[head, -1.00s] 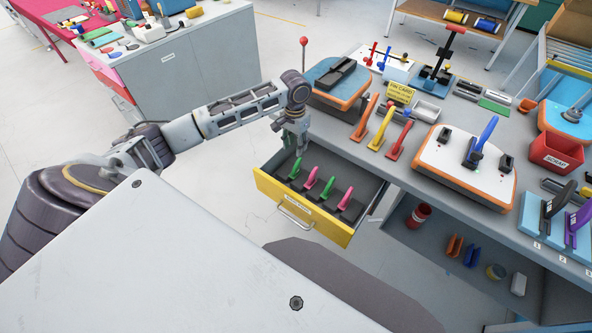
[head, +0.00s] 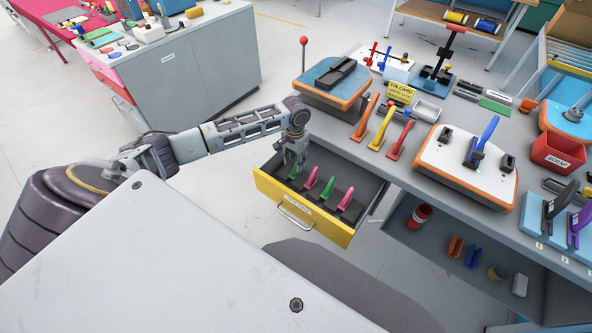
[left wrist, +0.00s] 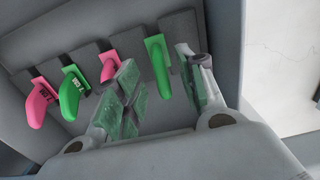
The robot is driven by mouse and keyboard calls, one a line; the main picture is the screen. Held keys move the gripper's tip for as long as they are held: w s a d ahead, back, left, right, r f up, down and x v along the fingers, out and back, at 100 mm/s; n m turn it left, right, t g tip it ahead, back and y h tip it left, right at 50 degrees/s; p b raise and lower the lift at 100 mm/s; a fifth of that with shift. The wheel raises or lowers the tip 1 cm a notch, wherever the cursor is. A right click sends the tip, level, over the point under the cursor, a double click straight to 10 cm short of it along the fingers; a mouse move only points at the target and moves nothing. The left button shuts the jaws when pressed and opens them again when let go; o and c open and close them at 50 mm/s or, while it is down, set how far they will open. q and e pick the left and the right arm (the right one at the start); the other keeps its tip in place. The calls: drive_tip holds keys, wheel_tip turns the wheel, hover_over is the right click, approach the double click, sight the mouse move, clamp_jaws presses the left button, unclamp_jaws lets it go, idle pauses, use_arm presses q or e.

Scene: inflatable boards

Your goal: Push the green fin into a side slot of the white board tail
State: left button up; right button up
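The open yellow-fronted drawer (head: 325,224) holds two green and two pink fins in a row. My left gripper (head: 293,163) is over the leftmost green fin (head: 294,173). In the left wrist view this green fin (left wrist: 160,68) stands between the two spread fingers (left wrist: 160,92), with gaps beside it. The other green fin (head: 321,195) stands between the pink fins (head: 311,178) and (head: 345,198). The white board tail (head: 440,160) lies on the bench with a blue fin (head: 484,138) in its middle and dark side slots (head: 446,135) and (head: 507,163). My right gripper is out of view.
Orange, yellow and red fins (head: 381,130) stand on the bench left of the white board. A yellow card (head: 401,92), a blue board (head: 334,80) and a red scrap bin (head: 557,153) are nearby. A shelf below the bench holds small parts.

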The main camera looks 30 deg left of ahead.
use_arm(q)
drive_tip(key=shift+w+f, duration=0.2)
drive_tip(key=shift+f, duration=2.4)
clamp_jaws()
